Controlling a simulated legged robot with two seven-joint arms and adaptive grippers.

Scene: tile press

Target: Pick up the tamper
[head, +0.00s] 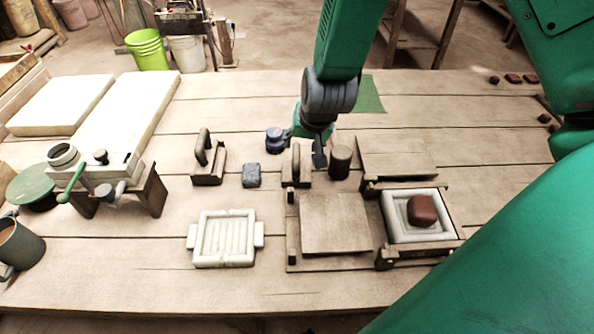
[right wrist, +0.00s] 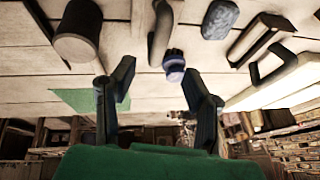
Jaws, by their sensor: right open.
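My right gripper (head: 309,148) is open and empty, low over the back middle of the table; its two fingers are spread in the right wrist view (right wrist: 158,78). Near it are a dark upright cylinder (head: 340,161) and a block with an upright curved handle (head: 297,165). A small blue-purple round piece (head: 275,141) stands just left of the gripper. In the right wrist view this piece (right wrist: 174,66) shows beyond the fingers, between them, and the dark cylinder (right wrist: 78,32) is at upper left. I cannot tell which of these is the tamper. My left gripper is not in view.
Another handled block (head: 207,165) and a grey-blue lump (head: 251,176) lie to the left. A white ribbed mould (head: 224,238) and a wooden board (head: 334,223) are in front. A framed white mould (head: 390,225) holds a red-brown lump (head: 422,210). The table's front strip is clear.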

